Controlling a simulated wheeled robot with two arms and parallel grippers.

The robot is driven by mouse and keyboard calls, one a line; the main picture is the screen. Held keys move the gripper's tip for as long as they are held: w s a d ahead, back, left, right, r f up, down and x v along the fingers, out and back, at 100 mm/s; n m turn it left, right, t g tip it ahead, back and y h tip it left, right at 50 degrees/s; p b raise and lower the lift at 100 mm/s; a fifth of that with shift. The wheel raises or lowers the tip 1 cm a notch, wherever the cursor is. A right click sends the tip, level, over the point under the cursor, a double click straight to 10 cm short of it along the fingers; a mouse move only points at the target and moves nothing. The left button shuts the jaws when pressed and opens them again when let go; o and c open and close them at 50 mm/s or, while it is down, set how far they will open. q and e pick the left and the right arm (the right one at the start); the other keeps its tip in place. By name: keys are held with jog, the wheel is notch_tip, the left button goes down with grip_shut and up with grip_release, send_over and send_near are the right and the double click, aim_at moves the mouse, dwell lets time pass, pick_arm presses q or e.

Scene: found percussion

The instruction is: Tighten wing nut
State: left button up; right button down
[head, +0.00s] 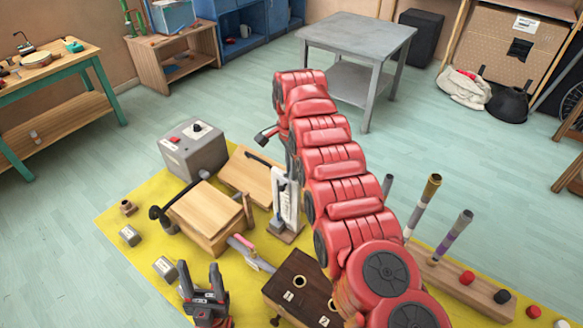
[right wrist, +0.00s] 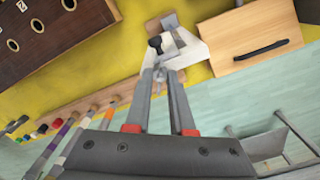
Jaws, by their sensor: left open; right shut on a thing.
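A white metal bracket (head: 287,200) stands upright on a small wooden base at the middle of the yellow mat. In the right wrist view the bracket (right wrist: 188,50) shows a dark knob (right wrist: 155,42) on a bolt. My right gripper (right wrist: 160,78) is shut on a small grey piece at the bracket, seemingly the wing nut; the fingertips mostly cover it. In the head view my red right arm hides much of that gripper. My left gripper (head: 204,282) is open and empty, fingers up, over the near part of the mat.
A wooden box (head: 205,213) and a grey box (head: 194,150) stand left of the bracket. A dark box with holes (head: 302,287) is nearer. A wooden rack with upright sticks (head: 462,283) lies right. Small blocks lie left on the yellow mat (head: 120,205).

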jog(key=m, duration=0.3)
jog(key=shift+m, duration=0.5)
jog(key=m, duration=0.3)
jog(key=shift+m, duration=0.3)
jog(key=c, duration=1.2)
grip_release()
jog(key=shift+m, duration=0.5)
jog(key=o, duration=0.5)
